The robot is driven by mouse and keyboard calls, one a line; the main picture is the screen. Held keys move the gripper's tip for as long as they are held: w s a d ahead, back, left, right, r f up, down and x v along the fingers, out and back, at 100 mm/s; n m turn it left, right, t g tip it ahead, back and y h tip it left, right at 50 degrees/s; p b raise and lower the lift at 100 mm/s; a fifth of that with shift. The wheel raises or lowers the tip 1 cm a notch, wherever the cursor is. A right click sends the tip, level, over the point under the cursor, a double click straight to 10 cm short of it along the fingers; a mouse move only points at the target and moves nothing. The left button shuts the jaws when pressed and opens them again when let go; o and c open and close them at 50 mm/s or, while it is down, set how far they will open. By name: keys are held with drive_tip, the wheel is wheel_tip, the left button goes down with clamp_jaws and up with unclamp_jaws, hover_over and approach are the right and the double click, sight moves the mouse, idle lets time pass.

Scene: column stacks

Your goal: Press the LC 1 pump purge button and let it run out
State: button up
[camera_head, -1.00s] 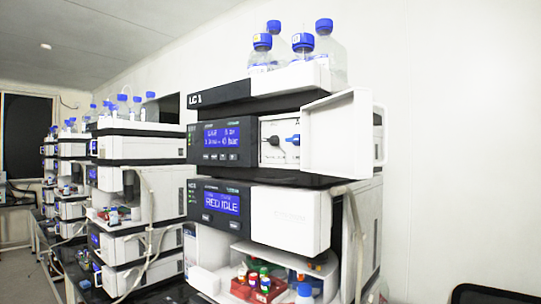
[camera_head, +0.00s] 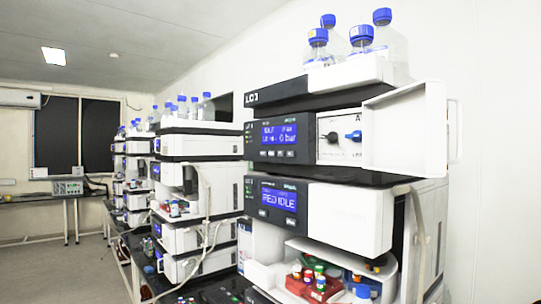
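The LC 1 stack (camera_head: 252,97) stands right of centre, its label on the dark top tray. Below is the pump module with a blue lit display (camera_head: 278,133); its small text is blurred, but the lower line seems to end in "0 bar". A row of small buttons (camera_head: 272,153) sits under the display; their labels are too small to read. The pump's white door (camera_head: 405,128) is open to the right, baring a black knob (camera_head: 331,137) and a blue knob (camera_head: 353,136). My gripper is in no view.
Blue-capped bottles (camera_head: 361,38) stand on top of the stack. A lower module's display (camera_head: 278,198) reads like "RED IDLE". Coloured vials in a red rack (camera_head: 314,287) sit in the open bay below. Similar stacks (camera_head: 197,146) line the bench leftward. Floor is clear at far left.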

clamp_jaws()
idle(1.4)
